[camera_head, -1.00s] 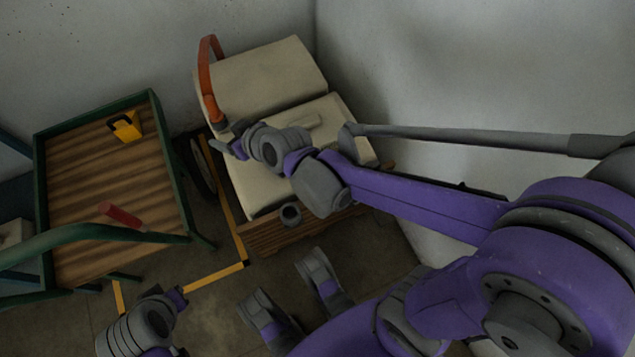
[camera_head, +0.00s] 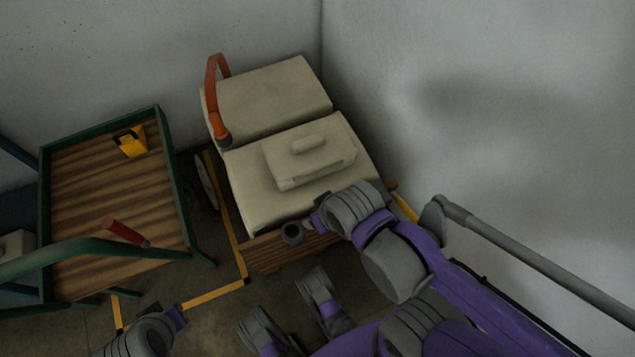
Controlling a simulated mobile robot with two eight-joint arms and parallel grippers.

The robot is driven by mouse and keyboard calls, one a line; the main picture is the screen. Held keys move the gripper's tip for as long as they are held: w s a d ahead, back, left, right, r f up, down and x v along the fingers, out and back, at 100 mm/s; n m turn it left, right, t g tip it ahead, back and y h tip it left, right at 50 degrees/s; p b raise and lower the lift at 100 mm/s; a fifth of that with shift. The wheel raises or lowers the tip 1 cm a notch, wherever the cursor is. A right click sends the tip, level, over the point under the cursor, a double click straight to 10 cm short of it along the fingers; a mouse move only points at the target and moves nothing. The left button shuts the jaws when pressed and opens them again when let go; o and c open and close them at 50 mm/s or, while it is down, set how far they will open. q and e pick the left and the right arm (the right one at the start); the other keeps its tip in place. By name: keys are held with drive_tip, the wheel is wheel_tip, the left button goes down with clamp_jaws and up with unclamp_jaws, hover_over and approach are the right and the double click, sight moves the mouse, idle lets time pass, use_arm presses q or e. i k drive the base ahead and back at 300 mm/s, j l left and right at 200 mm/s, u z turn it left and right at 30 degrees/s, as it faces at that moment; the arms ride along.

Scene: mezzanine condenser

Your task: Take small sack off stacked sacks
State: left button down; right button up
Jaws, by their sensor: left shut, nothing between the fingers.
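A small cream sack (camera_head: 285,176), with a raised piece on its top, lies flat on a larger cream sack (camera_head: 262,212). Another large sack (camera_head: 275,98) lies behind it, against the wall corner. My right gripper (camera_head: 316,217) is at the near right edge of the front large sack, in front of the small sack and apart from it; its fingers are mostly hidden by the wrist. My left gripper (camera_head: 178,317) is low at the bottom left, over the floor, shut and empty, far from the sacks.
The sacks rest on a wooden base (camera_head: 275,256). An orange curved handle (camera_head: 213,88) rises at their left. A green-framed cart (camera_head: 178,165) with a wooden deck, a yellow block (camera_head: 131,147) and a red-handled tool (camera_head: 122,231) stands left. Walls close off the back and right.

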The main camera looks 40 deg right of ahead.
sight(295, 157)
drive_tip(key=j+z, duration=0.2)
drive_tip(key=j, duration=0.2)
drive_tip(key=k+j+z, duration=0.15)
drive_tip(key=j, duration=0.25)
drive_tip(key=k+j+z, duration=0.2)
drive_tip(key=j, duration=0.2)
drive_tip(key=i, duration=0.1)
